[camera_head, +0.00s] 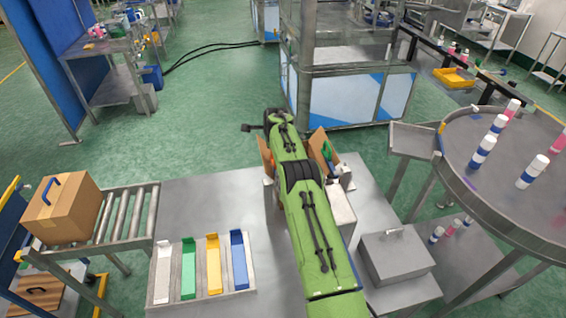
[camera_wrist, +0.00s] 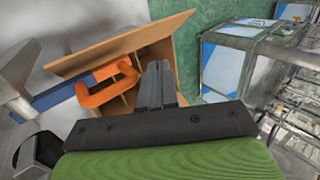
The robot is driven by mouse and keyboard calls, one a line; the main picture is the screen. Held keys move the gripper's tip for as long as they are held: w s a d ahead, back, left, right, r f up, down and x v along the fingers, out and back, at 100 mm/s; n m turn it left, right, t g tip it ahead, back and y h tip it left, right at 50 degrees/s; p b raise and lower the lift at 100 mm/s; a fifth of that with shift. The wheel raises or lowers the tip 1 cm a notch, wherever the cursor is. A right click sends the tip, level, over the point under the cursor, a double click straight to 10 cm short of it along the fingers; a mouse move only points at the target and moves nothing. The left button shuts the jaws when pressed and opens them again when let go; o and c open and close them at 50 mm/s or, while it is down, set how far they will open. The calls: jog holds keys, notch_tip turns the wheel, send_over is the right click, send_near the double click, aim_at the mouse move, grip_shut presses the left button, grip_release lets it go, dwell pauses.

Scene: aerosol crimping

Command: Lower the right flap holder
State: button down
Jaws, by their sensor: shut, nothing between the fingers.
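In the wrist view my gripper (camera_wrist: 154,84) is shut, its dark fingers together and empty. It points at an open cardboard box (camera_wrist: 150,55) with raised flaps. An orange U-shaped piece (camera_wrist: 108,86), which looks like a flap holder, sits at the box edge left of my fingertips, beside a blue bar (camera_wrist: 65,94). I see a gap between my fingers and the orange piece; contact cannot be told. In the head view my green arm hides most of the box; a flap shows on its left (camera_head: 265,155) and another on its right (camera_head: 321,146). My fingertips are hidden there.
Grey blocks (camera_head: 341,207) stand right of my arm on the metal table (camera_head: 200,200). Coloured trays (camera_head: 212,262) lie front left. A grey box (camera_head: 397,257) and a round table (camera_head: 500,150) with bottles are right.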

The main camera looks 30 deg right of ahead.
jog(key=shift+w+d+f+p, duration=0.1)
jog(key=shift+w+f+p, duration=0.25)
jog(key=shift+f, duration=0.25)
dwell(0.3)
